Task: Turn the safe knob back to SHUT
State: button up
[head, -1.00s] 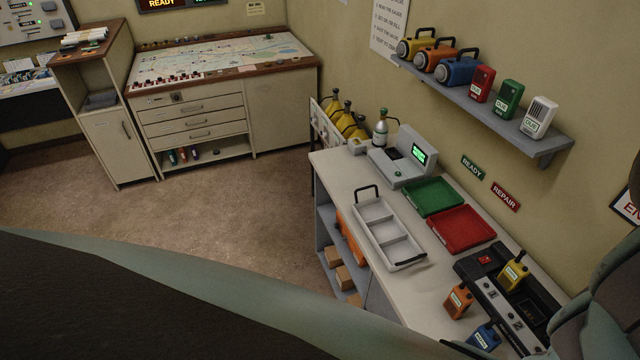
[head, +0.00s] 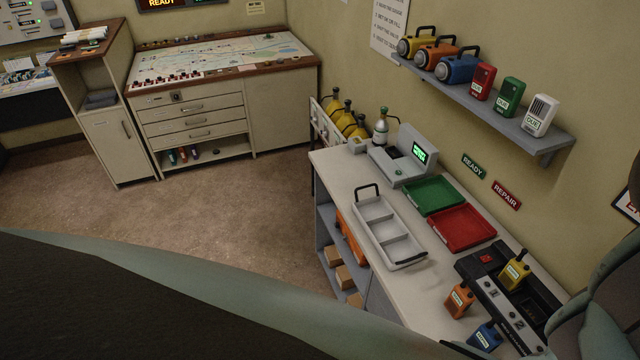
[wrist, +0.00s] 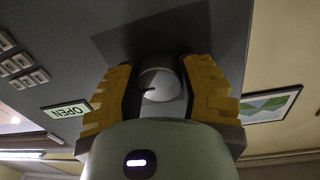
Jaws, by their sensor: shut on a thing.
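In the wrist view, the safe knob (wrist: 160,82) is a rounded pale grey knob with a dark pointer mark, on a dark grey panel (wrist: 60,25). My gripper (wrist: 160,85) has its two yellow ridged fingers on either side of the knob, closed on it. An OPEN label (wrist: 66,110) shows upside down at the left on the panel. No SHUT label is visible in this view. The knob and the gripper do not show in the head view.
The wrist view shows small grey switches or labels (wrist: 20,62) at the left and a framed picture (wrist: 266,104) on the wall at the right. The head view shows a counter (head: 345,170) with trays and radios, a map desk (head: 220,60), and open floor (head: 240,200).

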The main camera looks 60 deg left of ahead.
jog(key=n+b, duration=0.1)
jog(key=b, duration=0.1)
jog(key=f+n+b, duration=0.1)
jog(key=b, duration=0.1)
jog(key=shift+a+n, duration=0.1)
jog(key=shift+n, duration=0.3)
jog(key=n+b, duration=0.6)
jog(key=b, duration=0.1)
jog(key=shift+d+n+b, duration=0.2)
jog(key=shift+n+b, duration=0.1)
jog(key=n+b, duration=0.4)
jog(key=shift+d+r+n+t, duration=0.1)
jog(key=shift+r+n+t, duration=0.05)
jog(key=shift+n+t, duration=0.2)
jog(key=shift+r+n+y+b, duration=0.2)
jog(key=shift+n+y+b, duration=0.35)
jog(key=shift+n, duration=1.3)
jog(key=shift+s, duration=0.1)
jog(key=o, duration=1.2)
jog(key=shift+r, duration=0.1)
